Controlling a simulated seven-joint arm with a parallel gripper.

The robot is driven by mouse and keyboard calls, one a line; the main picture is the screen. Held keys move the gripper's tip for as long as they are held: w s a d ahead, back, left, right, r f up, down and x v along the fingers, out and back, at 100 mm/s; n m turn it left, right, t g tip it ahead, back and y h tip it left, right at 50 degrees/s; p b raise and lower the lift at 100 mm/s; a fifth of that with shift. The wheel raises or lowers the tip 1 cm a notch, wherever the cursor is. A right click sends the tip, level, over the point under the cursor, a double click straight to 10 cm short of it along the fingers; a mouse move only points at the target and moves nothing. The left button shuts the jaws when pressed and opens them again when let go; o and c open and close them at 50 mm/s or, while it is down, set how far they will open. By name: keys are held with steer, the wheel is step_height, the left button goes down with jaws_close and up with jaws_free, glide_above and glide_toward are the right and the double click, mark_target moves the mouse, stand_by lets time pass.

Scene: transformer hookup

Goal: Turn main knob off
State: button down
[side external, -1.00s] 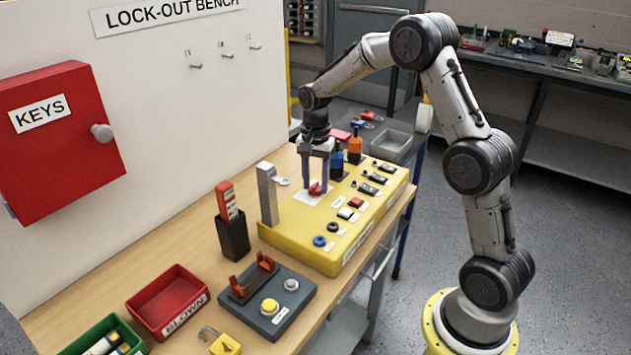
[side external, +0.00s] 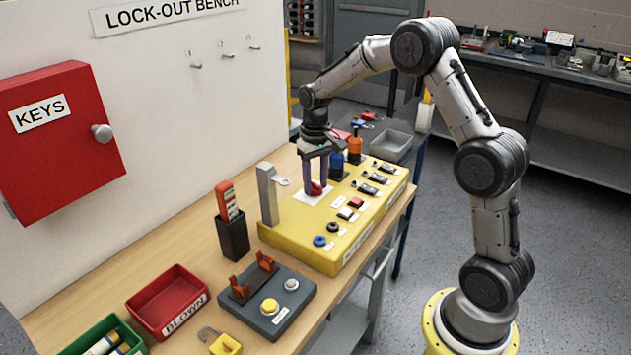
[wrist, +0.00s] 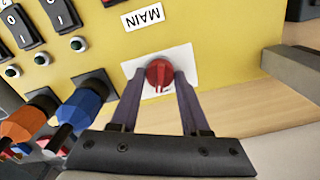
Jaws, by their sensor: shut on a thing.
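The red main knob (side external: 316,188) sits on a white plate (side external: 305,197) on the yellow panel (side external: 285,232). In the wrist view the red knob (wrist: 160,75) is beside the label MAIN (wrist: 142,17), and its ridge runs roughly up and down the picture. My gripper (side external: 315,188) points down at the knob and is shut on it. In the wrist view my gripper's two fingers (wrist: 160,82) lie on either side of the knob. The fingers hide part of the knob in the side view.
Blue (side external: 337,163) and orange (side external: 355,150) plugs stand close behind my gripper. A grey post with a hasp (side external: 268,195) stands left of the knob. Several switches and buttons line the panel's right side. A red tray (side external: 168,302) and grey button box (side external: 272,300) lie in front.

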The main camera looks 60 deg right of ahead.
mark_target(316, 184)
steer(key=shift+r+n, duration=0.1)
steer(key=shift+n, duration=2.1)
steer(key=shift+c, duration=1.9)
jaws_free()
step_height(316, 184, up, 14)
